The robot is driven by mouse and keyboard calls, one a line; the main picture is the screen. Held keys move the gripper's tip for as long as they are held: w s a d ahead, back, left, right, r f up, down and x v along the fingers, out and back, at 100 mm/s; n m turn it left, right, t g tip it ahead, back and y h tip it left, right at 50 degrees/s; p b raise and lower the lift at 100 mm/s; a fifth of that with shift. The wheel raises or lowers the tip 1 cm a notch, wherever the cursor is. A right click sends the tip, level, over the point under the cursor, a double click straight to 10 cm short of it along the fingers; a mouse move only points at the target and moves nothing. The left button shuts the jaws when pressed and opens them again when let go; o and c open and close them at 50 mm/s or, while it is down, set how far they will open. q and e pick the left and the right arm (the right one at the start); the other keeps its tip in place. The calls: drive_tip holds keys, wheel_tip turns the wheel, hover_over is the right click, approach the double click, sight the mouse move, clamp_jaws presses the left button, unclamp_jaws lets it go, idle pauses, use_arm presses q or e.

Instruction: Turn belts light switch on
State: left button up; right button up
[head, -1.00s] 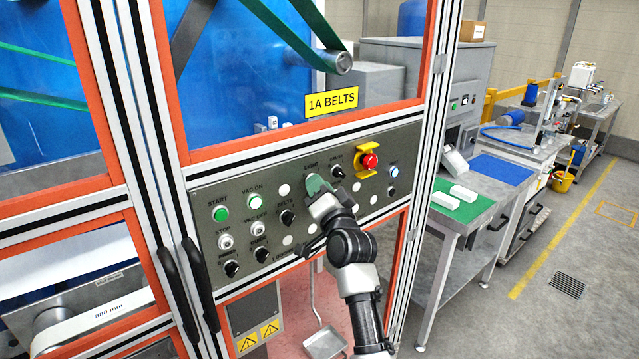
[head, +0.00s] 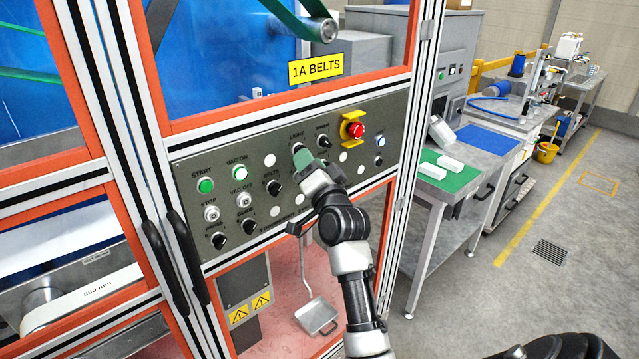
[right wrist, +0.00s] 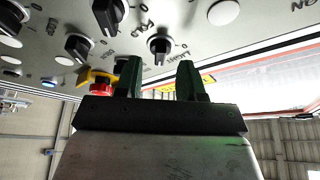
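The grey control panel (head: 215,170) is on the orange-framed cabinet. The LIGHT label (head: 297,138) is in its upper row, left of the red emergency stop. My right gripper (head: 302,158) is just below this label and mostly hides the switch there. In the right wrist view its two green fingers (right wrist: 159,75) are apart and empty. My left gripper is not in view.
The red emergency stop (head: 355,131) with its yellow guard is close to the right of my gripper. The BELTS knob (head: 273,188) is to the lower left. Black door handles (head: 165,265) stick out further left. A workbench (head: 440,190) stands to the right.

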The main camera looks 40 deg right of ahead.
drive_tip(key=b+v, duration=0.2)
drive_tip(key=v, duration=0.6)
drive_tip(key=shift+s, duration=0.25)
